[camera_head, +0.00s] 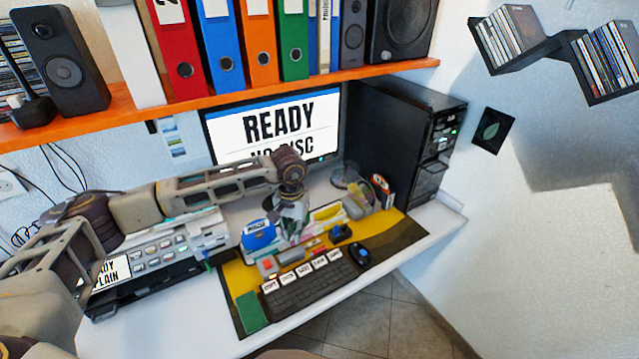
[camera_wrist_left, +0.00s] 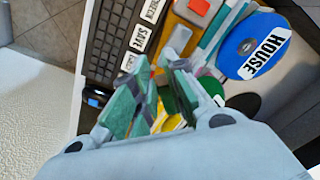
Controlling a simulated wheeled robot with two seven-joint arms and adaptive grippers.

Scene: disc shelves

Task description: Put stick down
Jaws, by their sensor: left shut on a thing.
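My left gripper (camera_head: 291,238) hangs over the cluttered middle of the desk, just behind the keyboard. In the left wrist view its green-tipped fingers (camera_wrist_left: 158,82) are closed in on a thing, taken to be the stick. The fingers hide nearly all of it, so its shape and colour cannot be made out. I cannot tell whether it touches anything below. My right gripper is in neither view.
A black keyboard (camera_head: 315,285) with white labels and a mouse (camera_head: 361,257) lie in front. A blue disc marked HOUSE (camera_wrist_left: 255,45) lies beside the gripper. A labelled button console (camera_head: 160,253) stands left. The white desk front (camera_head: 170,330) is clear.

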